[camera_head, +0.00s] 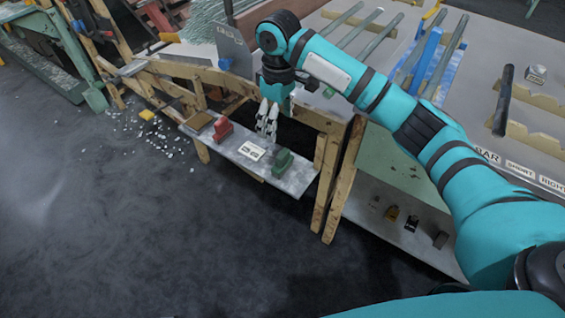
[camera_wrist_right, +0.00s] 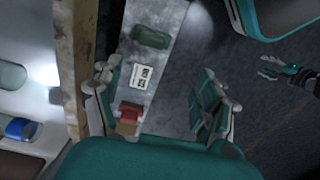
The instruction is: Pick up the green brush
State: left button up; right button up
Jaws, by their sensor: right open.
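The green brush (camera_head: 283,161) lies at the right end of a narrow grey shelf (camera_head: 296,184) in the head view. In the right wrist view the green brush (camera_wrist_right: 152,37) is near the top, beyond the fingertips. My right gripper (camera_head: 266,126) hangs fingers-down above the shelf, to the upper left of the brush and apart from it. In the right wrist view my right gripper (camera_wrist_right: 162,85) is open, with nothing held between its fingers. My left gripper (camera_wrist_right: 268,67) shows small at the right of that view; its jaws are unclear.
A white label (camera_head: 251,150) lies left of the brush, then a red brush (camera_head: 223,129) and a brown block (camera_head: 199,122). Wooden legs (camera_head: 334,190) of the bench stand close to the shelf's right end. The dark floor in front is open. White bits litter the floor at left.

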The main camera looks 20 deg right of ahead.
notch_tip(320, 180, up, 2)
jog(key=w+d+r, duration=0.1)
jog(key=d, duration=0.1)
jog(key=b, duration=0.3)
send_over(282, 153)
jog(key=f, duration=1.1)
jog(key=shift+w+d+f, duration=0.15)
jog(key=shift+d+f, duration=0.05)
notch_tip(282, 153, down, 6)
jog(key=shift+a+f+b, duration=0.1)
jog(key=shift+b, duration=0.65)
pick_arm(q)
notch_tip(282, 153, up, 15)
jog(key=t, duration=0.1)
jog(key=shift+s+a+f, duration=0.2)
jog(key=shift+s, duration=0.1)
pick_arm(e)
jog(key=c, duration=1.3)
